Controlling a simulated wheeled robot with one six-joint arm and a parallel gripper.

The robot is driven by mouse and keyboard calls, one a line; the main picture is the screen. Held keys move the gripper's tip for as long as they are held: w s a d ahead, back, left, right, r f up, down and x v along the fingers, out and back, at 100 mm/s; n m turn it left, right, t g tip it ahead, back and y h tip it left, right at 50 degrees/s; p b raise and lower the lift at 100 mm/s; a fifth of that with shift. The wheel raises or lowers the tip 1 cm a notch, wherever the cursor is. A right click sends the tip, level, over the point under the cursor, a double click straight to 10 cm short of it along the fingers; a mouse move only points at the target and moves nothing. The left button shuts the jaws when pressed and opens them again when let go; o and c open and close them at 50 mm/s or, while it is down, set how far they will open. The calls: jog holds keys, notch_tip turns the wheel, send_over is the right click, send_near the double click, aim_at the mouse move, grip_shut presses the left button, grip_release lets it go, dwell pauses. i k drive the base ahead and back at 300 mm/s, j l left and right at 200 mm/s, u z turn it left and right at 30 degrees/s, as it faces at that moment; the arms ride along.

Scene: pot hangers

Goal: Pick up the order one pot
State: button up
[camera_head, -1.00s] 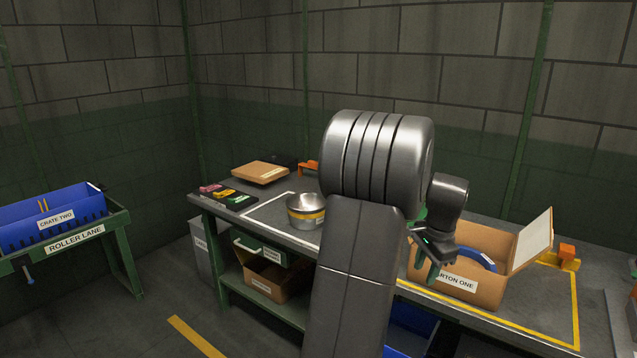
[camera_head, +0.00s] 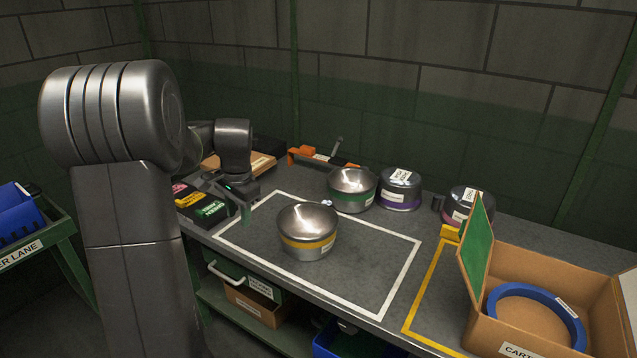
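Several silver pots stand on the grey bench. A pot with a yellow band (camera_head: 308,231) sits upright inside the white outline. Behind it are a green-banded pot (camera_head: 352,189), a purple-banded pot (camera_head: 400,188) and a pink-banded pot (camera_head: 464,207). Their labels are too small to read, so I cannot tell which is order one. My gripper (camera_head: 241,208) hangs above the bench left of the yellow-banded pot, apart from it. No pot is in it. One fingertip shows clearly; the finger gap is not clear.
An open carton (camera_head: 510,335) with a blue ring (camera_head: 535,300) stands at the right. An orange fixture (camera_head: 318,158) is at the back. The white-outlined area (camera_head: 375,285) is clear in front of the yellow-banded pot.

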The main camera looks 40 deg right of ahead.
aim_at(353, 189)
jog(key=i+j+z, duration=0.1)
jog(key=i+z, duration=0.4)
jog(key=i+l+z, duration=0.1)
jog(key=i+z, duration=0.25)
jog(key=i+l+z, duration=0.1)
jog(key=z, duration=0.25)
jog(key=i+z, duration=0.35)
jog(key=k+j, duration=0.05)
